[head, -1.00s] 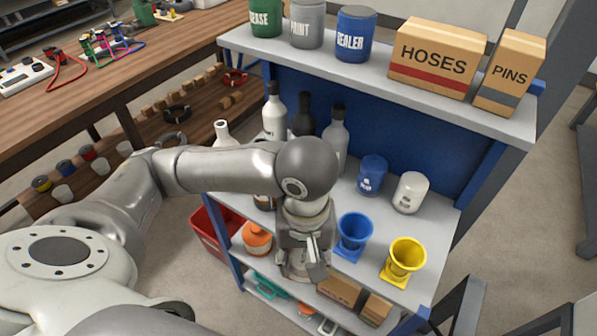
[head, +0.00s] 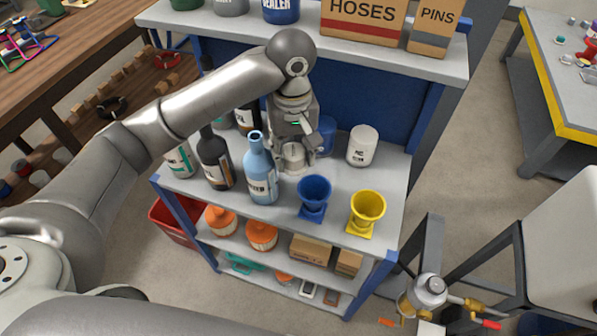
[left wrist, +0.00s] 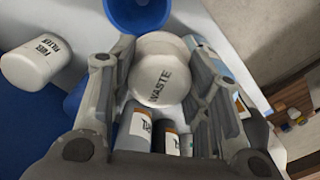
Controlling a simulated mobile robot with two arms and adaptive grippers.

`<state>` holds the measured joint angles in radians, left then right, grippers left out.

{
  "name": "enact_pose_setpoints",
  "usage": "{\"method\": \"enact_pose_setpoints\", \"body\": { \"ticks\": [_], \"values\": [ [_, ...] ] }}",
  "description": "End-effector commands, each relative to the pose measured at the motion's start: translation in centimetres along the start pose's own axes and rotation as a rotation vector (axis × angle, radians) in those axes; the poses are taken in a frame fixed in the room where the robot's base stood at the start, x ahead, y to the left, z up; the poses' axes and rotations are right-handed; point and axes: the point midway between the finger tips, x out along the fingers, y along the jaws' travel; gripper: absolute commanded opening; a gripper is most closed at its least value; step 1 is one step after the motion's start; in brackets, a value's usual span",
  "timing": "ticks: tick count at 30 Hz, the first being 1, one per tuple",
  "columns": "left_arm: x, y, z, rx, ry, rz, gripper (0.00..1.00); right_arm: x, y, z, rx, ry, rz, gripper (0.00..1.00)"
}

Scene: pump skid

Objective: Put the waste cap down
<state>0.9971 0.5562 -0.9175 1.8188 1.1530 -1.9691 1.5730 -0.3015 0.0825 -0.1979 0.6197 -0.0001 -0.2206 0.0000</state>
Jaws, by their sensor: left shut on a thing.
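My left gripper (head: 294,160) is shut on the white waste cap (left wrist: 160,72). In the head view the cap (head: 292,157) is low over the middle shelf (head: 335,182), right of the light blue bottle and behind the blue funnel. I cannot tell whether it touches the shelf. My right gripper is not in view.
A light blue bottle (head: 260,175) stands close at the left, a dark bottle (head: 214,162) beyond it. A blue funnel (head: 313,195) and yellow funnel (head: 367,210) stand in front.

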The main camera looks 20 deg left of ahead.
Motion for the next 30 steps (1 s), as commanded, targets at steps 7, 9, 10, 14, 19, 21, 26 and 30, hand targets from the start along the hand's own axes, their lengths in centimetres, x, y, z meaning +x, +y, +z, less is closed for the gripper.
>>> {"method": "enact_pose_setpoints", "body": {
  "ticks": [7,9,10,14,19,21,26,30],
  "values": [
    [2.5,1.4,-2.3,0.001,-0.004,-0.006,0.16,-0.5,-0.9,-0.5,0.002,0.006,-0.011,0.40],
    [4.0,1.4,-2.3,-0.001,-0.002,-0.005,0.16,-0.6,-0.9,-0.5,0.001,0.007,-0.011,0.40],
    [4.5,1.5,-2.3,-0.001,-0.002,-0.004,0.16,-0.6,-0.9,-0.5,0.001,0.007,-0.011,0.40],
    [6.2,1.5,-2.3,0.001,0.000,-0.002,0.16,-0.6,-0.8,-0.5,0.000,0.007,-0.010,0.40],
    [7.8,1.5,-2.3,0.001,-0.001,-0.003,0.16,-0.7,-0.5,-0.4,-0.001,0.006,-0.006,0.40],
    [8.9,1.5,-2.3,0.000,-0.002,-0.003,0.16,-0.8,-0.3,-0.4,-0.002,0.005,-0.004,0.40],
    [10.9,1.6,-2.5,0.000,0.001,-0.002,0.16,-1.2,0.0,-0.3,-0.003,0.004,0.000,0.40],
    [11.5,1.7,-2.7,0.002,0.001,0.000,0.16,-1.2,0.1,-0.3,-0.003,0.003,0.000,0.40]
  ]
}}
